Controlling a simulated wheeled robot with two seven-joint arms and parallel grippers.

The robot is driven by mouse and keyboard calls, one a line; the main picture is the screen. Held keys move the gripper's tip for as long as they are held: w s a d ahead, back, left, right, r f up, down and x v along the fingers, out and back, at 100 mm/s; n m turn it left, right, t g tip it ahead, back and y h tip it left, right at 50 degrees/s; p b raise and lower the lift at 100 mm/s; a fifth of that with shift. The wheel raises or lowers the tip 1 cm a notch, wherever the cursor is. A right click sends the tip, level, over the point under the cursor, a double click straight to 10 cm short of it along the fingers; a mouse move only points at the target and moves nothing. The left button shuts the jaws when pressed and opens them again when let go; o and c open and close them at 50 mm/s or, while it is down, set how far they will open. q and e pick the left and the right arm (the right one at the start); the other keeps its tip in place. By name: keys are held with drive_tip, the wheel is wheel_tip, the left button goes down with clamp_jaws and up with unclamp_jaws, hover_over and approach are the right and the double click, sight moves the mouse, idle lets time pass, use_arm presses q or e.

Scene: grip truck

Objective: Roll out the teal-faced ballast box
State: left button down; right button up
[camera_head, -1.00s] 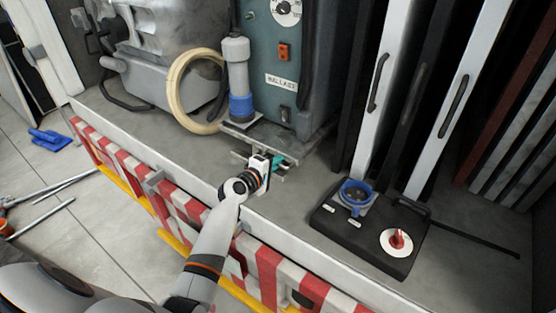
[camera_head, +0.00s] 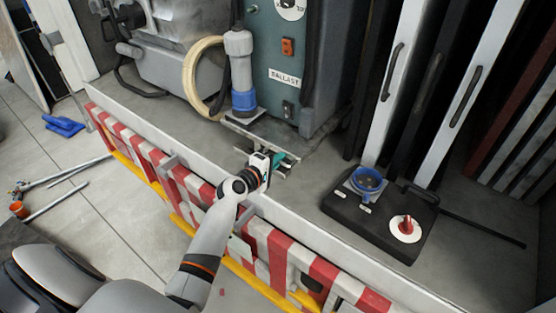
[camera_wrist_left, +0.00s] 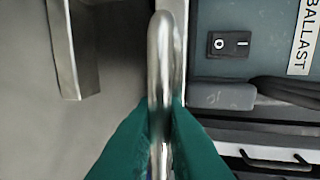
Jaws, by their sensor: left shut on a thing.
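The teal-faced ballast box (camera_head: 295,85) stands upright on the truck bed, with a dial, an orange switch and a "BALLAST" label on its front. A low metal frame with a handle bar (camera_head: 285,160) sticks out at its foot toward the truck's edge. My left gripper (camera_head: 280,159) is shut on this bar. In the left wrist view the teal fingers (camera_wrist_left: 160,140) close around the shiny metal bar (camera_wrist_left: 160,70), with the box's face (camera_wrist_left: 225,75) at the upper right. My right gripper is not in view.
A blue-and-grey plug (camera_head: 240,75) and a coiled cream hose (camera_head: 190,80) are left of the box. A black panel with a blue socket (camera_head: 367,182) and red knob lies right on the bed. A red-and-white striped edge (camera_head: 210,190) runs along the front.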

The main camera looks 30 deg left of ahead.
use_arm(q)
drive_tip(key=c, duration=1.8)
unclamp_jaws()
drive_tip(key=shift+s+f, duration=0.2)
drive_tip(key=shift+f, duration=0.2)
drive_tip(key=shift+c, duration=0.2)
drive_tip(key=shift+s+r, duration=0.2)
drive_tip(key=shift+r, duration=0.1)
drive_tip(key=shift+a, duration=0.1)
drive_tip(key=b+v, duration=0.1)
drive_tip(key=v, duration=1.1)
drive_tip(key=shift+b, duration=0.4)
